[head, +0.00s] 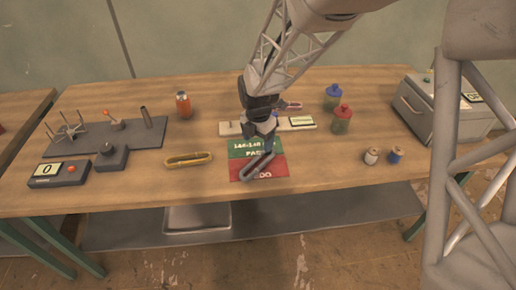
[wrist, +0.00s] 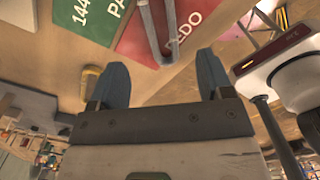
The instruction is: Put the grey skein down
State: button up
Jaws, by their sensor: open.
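The grey skein (head: 257,168), a long narrow loop, lies over the red half of a green-and-red mat (head: 275,172), its upper end close under my gripper (head: 263,145). In the wrist view the grey skein (wrist: 151,32) shows just past my gripper (wrist: 161,62), whose two blue-grey fingers stand apart with nothing clamped between them. Part of the skein's upper end is hidden by the gripper in the head view. Whether a finger touches it I cannot tell.
A yellow skein (head: 188,160) lies left of the mat and a pink skein (head: 291,106) behind it. A white scale-like bar (head: 230,128) is close behind the mat. Two spools (head: 396,155) and lidded jars (head: 342,120) stand right. The table front is clear.

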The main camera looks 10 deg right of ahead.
jog(key=shift+r, duration=1.25)
jog(key=s+d+r+m+t, duration=0.1)
jog(key=s+d+r+m, duration=0.2)
jog(key=s+m, duration=0.6)
jog(key=s+d+r+m, duration=0.4)
jog(key=s+r+m, duration=0.4)
jog(key=s+m, duration=0.1)
jog(key=s+d+r+m+t, duration=0.1)
jog(key=s+d+r+m, duration=0.2)
jog(key=s+m, duration=0.6)
jog(key=shift+s+d+r+t, duration=0.25)
jog(key=shift+s+r, duration=0.3)
jog(key=shift+r, duration=0.7)
